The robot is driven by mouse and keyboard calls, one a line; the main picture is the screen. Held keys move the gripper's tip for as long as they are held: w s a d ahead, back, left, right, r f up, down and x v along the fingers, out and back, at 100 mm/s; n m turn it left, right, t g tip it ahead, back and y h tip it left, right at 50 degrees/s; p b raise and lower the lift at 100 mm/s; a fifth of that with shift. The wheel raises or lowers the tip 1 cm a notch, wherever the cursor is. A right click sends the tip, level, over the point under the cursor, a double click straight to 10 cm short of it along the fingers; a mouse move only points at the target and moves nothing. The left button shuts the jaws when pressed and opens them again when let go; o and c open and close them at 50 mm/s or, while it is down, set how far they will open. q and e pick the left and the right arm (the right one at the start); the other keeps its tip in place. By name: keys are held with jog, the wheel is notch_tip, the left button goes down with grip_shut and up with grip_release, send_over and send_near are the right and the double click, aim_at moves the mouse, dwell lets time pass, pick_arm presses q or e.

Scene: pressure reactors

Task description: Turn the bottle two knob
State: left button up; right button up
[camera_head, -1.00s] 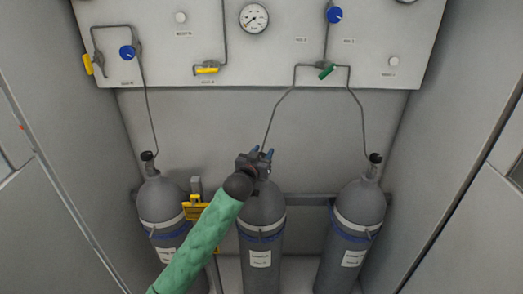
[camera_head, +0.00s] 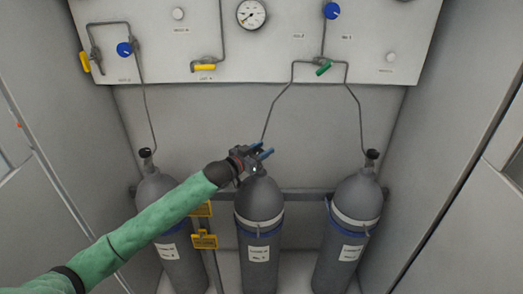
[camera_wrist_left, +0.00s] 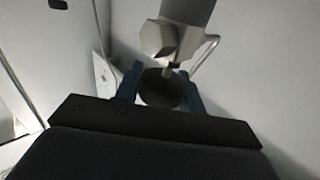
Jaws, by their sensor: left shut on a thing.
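The middle grey gas bottle (camera_head: 260,205) stands between two others, with a pipe rising from its top. My left gripper (camera_head: 263,151) is at its top, with its blue fingers pointing right. In the head view the gripper hides the bottle's knob. In the left wrist view the dark round knob (camera_wrist_left: 160,88) sits between the blue fingers of my left gripper (camera_wrist_left: 160,86), which is shut on it. The grey metal valve body (camera_wrist_left: 172,38) is just above the knob there. My right gripper is not in view.
The left bottle (camera_head: 158,192) and right bottle (camera_head: 355,200) stand either side, with black knobs on top. Yellow tags (camera_head: 204,241) hang between the left and middle bottles. A panel (camera_head: 270,70) with a gauge and valves is above. Cabinet walls close both sides.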

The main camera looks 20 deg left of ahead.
aim_at(263, 150)
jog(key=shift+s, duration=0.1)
pick_arm(q)
jog(key=o, duration=1)
jog(key=shift+c, duration=0.2)
jog(key=shift+r, duration=0.25)
notch_tip(263, 150, up, 4)
jog(key=shift+d+f+b, duration=0.15)
jog(key=shift+f+b, duration=0.1)
jog(key=shift+b, duration=1)
jog(key=s+d+r+b, duration=0.3)
jog(key=d+r, duration=0.4)
jog(key=d, duration=0.4)
jog(key=shift+b, duration=0.35)
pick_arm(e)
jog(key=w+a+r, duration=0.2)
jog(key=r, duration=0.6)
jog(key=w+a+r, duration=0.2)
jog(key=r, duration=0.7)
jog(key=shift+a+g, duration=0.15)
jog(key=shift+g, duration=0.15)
